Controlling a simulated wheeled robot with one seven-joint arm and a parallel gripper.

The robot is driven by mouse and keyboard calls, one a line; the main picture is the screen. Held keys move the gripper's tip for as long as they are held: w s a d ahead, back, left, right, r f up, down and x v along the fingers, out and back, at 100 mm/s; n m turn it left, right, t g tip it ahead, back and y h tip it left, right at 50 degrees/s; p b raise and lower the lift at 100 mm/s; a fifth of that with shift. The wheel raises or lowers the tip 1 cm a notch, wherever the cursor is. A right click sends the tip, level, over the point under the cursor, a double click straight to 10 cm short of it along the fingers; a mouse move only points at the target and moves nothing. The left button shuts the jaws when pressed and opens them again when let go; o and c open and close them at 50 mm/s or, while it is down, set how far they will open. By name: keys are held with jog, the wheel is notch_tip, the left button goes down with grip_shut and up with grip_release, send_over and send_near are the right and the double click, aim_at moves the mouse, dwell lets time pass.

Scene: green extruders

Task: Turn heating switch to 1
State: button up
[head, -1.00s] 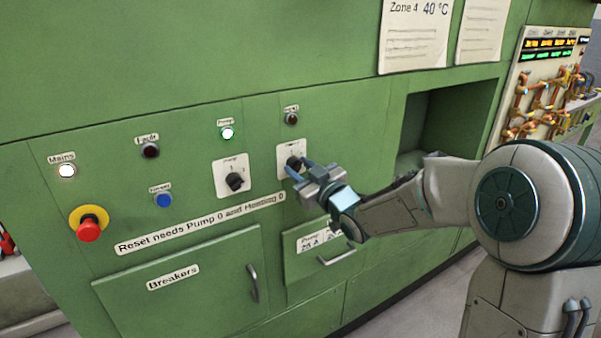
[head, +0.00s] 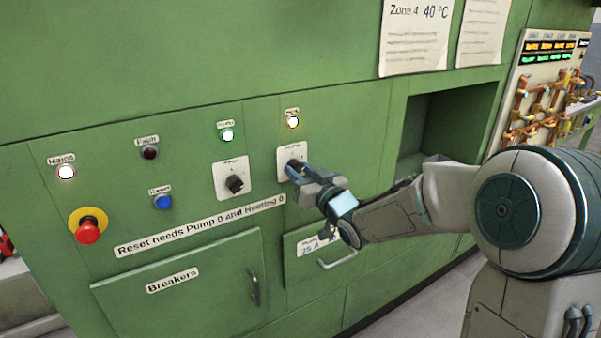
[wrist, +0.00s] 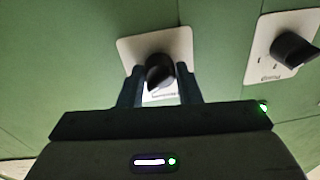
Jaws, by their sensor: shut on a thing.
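The heating switch (head: 297,162) is a black rotary knob on a white plate in the green panel, right of the pump switch (head: 235,184). My gripper (head: 294,171) is at the heating knob, with its fingers partly hiding it in the head view. In the wrist view the heating knob (wrist: 160,70) sits between the two dark fingers of my gripper (wrist: 160,84), which are shut on it. The plate's markings are mostly hidden. The heating lamp (head: 292,122) above the switch glows warm white.
The fault lamp (head: 150,153) is dark. A red emergency button (head: 88,232) and blue reset button (head: 163,202) are at left. A drawer handle (head: 337,257) sticks out below my gripper.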

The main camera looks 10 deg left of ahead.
jog(key=o, duration=1)
jog(key=shift+c, duration=0.2)
jog(key=shift+d, duration=0.1)
jog(key=b+v, duration=0.1)
jog(key=v, duration=1.2)
jog(key=shift+s+d, duration=0.2)
jog(key=shift+s, duration=0.05)
jog(key=shift+f, duration=0.1)
